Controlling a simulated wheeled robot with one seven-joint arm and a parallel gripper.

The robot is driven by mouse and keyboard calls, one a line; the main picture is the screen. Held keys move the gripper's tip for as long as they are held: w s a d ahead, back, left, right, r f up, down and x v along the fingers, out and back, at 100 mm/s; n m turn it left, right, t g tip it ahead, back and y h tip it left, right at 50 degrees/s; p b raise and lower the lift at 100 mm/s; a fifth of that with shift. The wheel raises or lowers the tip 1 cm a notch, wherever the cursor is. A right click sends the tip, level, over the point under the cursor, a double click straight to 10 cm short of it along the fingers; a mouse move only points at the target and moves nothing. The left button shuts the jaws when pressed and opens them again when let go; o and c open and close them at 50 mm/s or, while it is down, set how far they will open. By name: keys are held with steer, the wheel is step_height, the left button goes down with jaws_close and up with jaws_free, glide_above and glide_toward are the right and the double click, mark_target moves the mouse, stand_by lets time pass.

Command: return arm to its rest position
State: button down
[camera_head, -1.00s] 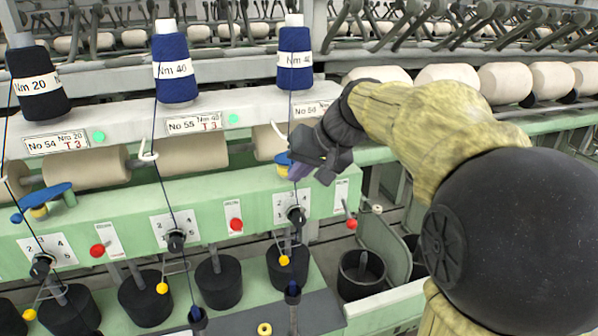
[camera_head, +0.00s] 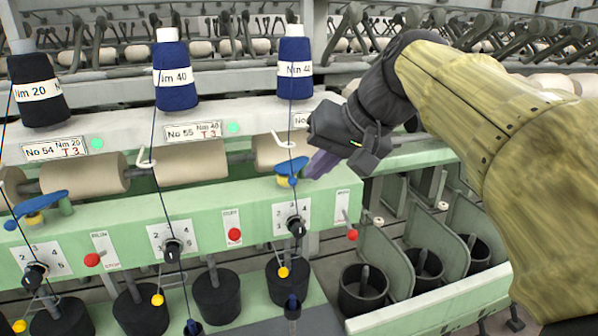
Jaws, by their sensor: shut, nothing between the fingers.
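My gripper (camera_head: 318,168) hangs at the end of my yellow-sleeved arm, in front of the right end of the green machine rail (camera_head: 110,227). Its purple fingertips look shut with nothing between them. They point down and left, just right of a blue lever (camera_head: 291,167) on the rail. I cannot tell whether they touch the lever. My arm enters from the right and hides part of the machine behind it.
Blue cones (camera_head: 175,76) and a dark cone (camera_head: 37,90) stand on the white shelf. Knobs (camera_head: 297,227), red buttons (camera_head: 235,235) and hanging threads line the rail. Black pots (camera_head: 217,297) stand below. Grey dividers (camera_head: 384,255) flank more pots at lower right.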

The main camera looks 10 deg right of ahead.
step_height(320, 180, down, 20)
steer(key=d+r+g+h, duration=0.1)
steer(key=d+g+h, duration=0.1)
steer(key=h, duration=0.1)
steer(key=s+f+h, duration=0.1)
steer(key=s+f, duration=0.3)
steer(key=f, duration=0.3)
steer(key=s+f+n+g, duration=0.1)
steer(key=s+f, duration=0.2)
steer(key=f, duration=0.5)
steer(key=shift+s+a+h, duration=0.3)
steer(key=shift+s+h, duration=0.05)
steer(key=shift+h, duration=0.05)
steer(key=shift+w, duration=0.1)
